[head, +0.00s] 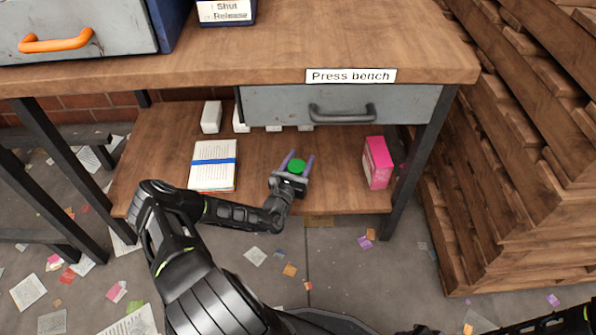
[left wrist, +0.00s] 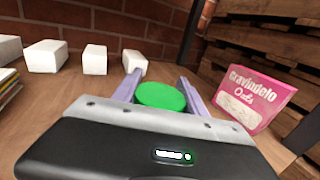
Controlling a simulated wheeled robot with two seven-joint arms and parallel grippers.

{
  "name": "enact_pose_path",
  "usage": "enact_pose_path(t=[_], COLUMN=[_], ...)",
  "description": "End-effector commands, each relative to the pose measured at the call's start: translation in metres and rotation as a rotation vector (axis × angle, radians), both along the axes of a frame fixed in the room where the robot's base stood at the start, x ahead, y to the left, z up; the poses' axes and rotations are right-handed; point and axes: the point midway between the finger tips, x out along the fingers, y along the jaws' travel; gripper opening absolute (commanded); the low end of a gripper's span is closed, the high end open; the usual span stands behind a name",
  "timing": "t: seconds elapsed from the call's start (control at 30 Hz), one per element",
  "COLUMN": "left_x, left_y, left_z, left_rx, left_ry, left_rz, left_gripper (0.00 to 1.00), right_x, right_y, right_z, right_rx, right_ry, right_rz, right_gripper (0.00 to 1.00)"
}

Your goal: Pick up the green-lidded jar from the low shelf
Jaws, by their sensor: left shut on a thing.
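The green-lidded jar (head: 297,166) is on the low shelf (head: 262,193) under the press bench. Only its round green lid shows; its body is hidden by my gripper. In the left wrist view the green lid (left wrist: 161,96) sits between the two purple fingers. My left gripper (head: 298,162) reaches in over the shelf's front edge and is shut on the jar, one finger on each side of it. I cannot tell whether the jar touches the shelf. My right gripper is not in view; a piece of dark arm shows at the bottom right of the head view.
A pink oats box (head: 377,163) stands to the right of the jar. A paper stack with a blue band (head: 213,165) lies to the left. Several white blocks (head: 211,117) stand behind. The bench drawer (head: 338,104) hangs above the shelf. Stacked pallets (head: 510,160) stand at the right.

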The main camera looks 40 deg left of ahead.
Motion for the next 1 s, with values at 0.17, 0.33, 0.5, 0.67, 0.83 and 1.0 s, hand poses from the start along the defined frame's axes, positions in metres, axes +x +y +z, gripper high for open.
enact_pose_path(t=[0.17, 0.33, 0.5, 0.67, 0.83, 1.0], left_x=[0.000, 0.000, 0.000, 0.000, 0.000, 0.000], left_y=[0.000, 0.000, 0.000, 0.000, 0.000, 0.000], left_z=[0.011, 0.040, 0.075, 0.096, 0.101, 0.100], left_rx=[0.001, 0.003, 0.002, 0.001, 0.000, 0.000], left_ry=[-0.002, -0.002, -0.001, -0.001, 0.000, -0.001], left_rz=[-0.001, -0.001, -0.001, -0.001, -0.001, 0.000], left_gripper=[0.00, 0.00, 0.00, 0.00, 0.00, 0.00], right_x=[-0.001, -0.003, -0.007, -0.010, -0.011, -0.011], right_y=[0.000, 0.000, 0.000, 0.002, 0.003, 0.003], right_z=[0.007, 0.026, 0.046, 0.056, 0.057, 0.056], right_rx=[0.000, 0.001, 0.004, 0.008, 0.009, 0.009], right_ry=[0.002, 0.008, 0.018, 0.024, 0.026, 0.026], right_rz=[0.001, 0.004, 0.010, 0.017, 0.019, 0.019], right_gripper=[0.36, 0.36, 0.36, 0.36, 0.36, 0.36])
